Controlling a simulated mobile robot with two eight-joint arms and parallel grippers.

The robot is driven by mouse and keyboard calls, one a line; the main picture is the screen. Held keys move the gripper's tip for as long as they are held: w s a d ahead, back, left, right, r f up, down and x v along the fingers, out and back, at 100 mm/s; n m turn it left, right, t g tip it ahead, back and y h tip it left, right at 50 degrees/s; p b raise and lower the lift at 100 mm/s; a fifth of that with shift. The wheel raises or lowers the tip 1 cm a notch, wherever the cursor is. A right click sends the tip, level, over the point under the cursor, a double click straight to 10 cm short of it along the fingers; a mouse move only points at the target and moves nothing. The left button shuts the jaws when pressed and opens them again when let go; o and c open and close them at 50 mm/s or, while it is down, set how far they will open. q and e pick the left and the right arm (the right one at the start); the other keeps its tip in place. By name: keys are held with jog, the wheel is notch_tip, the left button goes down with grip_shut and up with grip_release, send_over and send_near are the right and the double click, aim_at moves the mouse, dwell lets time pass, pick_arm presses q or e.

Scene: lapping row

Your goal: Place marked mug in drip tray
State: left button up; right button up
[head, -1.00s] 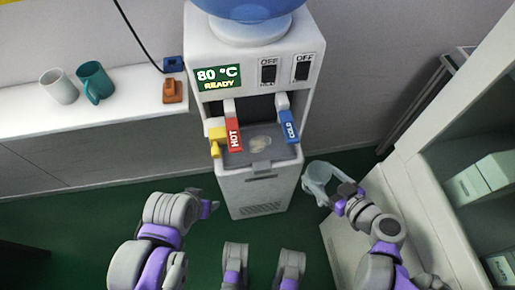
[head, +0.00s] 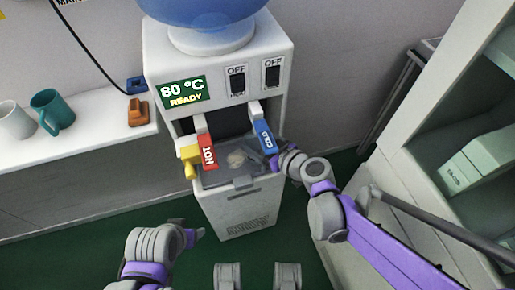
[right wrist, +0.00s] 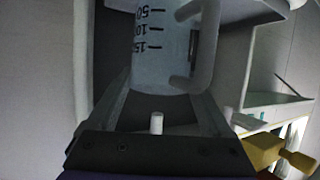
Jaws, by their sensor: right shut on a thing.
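The marked mug (right wrist: 165,55) is pale, with black graduation marks and a handle at the right in the right wrist view. My right gripper (head: 283,160) is shut on it; the fingers show on both sides of the mug in the wrist view. In the head view the gripper is at the dispenser's right front, beside the blue cold lever, and the mug is hidden. The drip tray (head: 243,182) is the grey shelf below the levers, with a pale patch on it. Contact between mug and tray cannot be told. My left gripper (head: 196,232) is low, in front of the dispenser; its jaws are unclear.
The water dispenser (head: 222,70) reads 80 °C READY. Its red hot lever (head: 207,150) has a yellow part (head: 188,155); the blue cold lever (head: 264,138) is close to my right gripper. A white mug (head: 15,122) and teal mug (head: 52,112) stand on the left shelf. A cabinet (head: 415,150) bounds the right.

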jog(key=shift+w+a+f+b, duration=0.1)
jog(key=shift+f+b, duration=0.8)
jog(key=shift+f, duration=0.9)
jog(key=shift+r, duration=0.1)
jog(key=o, duration=1.2)
jog(key=shift+f, duration=0.2)
jog(key=shift+c, duration=0.2)
jog(key=shift+r, duration=0.15)
